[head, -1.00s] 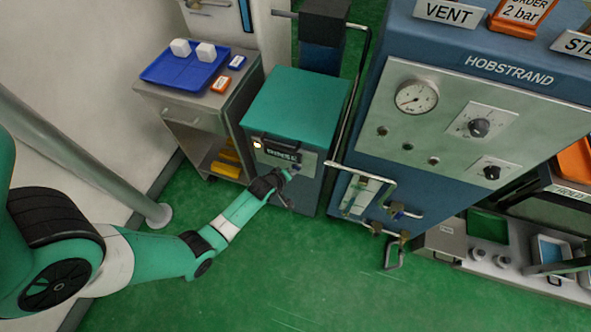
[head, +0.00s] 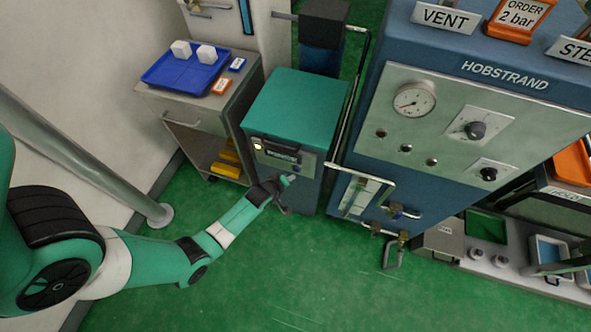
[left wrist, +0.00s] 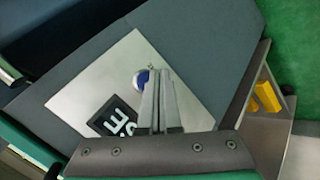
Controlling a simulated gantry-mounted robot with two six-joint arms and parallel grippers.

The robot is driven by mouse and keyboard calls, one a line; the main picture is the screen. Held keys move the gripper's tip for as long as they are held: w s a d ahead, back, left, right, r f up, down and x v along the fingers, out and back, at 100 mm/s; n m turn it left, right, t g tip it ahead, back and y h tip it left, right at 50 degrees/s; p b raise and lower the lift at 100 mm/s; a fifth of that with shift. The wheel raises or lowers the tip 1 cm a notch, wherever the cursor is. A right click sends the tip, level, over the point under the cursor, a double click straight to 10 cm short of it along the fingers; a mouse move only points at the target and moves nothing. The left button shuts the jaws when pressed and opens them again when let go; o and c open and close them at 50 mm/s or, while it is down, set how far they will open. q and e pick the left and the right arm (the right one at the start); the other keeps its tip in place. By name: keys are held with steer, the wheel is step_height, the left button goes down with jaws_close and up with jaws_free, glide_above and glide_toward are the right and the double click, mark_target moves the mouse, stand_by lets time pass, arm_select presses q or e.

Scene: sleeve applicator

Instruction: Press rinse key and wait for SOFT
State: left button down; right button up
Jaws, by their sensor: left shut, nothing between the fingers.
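The cabinet with a teal lid (head: 297,108) has a pale front panel with a dark display (head: 277,153) and a lit lamp (head: 257,146). The display text is too small to read in the head view. In the left wrist view, part of the display (left wrist: 117,117) shows a few large pale letters, cut off by my gripper. A round blue key (left wrist: 141,77) sits on the panel, partly hidden behind my fingertips. My left gripper (head: 289,180) is shut and empty, just in front of the panel below the display; contact with the key cannot be told. My right gripper is out of view.
A grey trolley (head: 189,112) with a blue tray (head: 165,74) and white blocks stands left of the cabinet. A blue machine (head: 470,75) with a gauge and pipes stands to the right. The green floor (head: 300,275) in front is clear.

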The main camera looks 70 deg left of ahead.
arm_select(q)
steer(key=s+d+p, duration=0.1)
steer(key=s+d, duration=0.2)
steer(key=shift+d, duration=0.15)
stand_by(1.0)
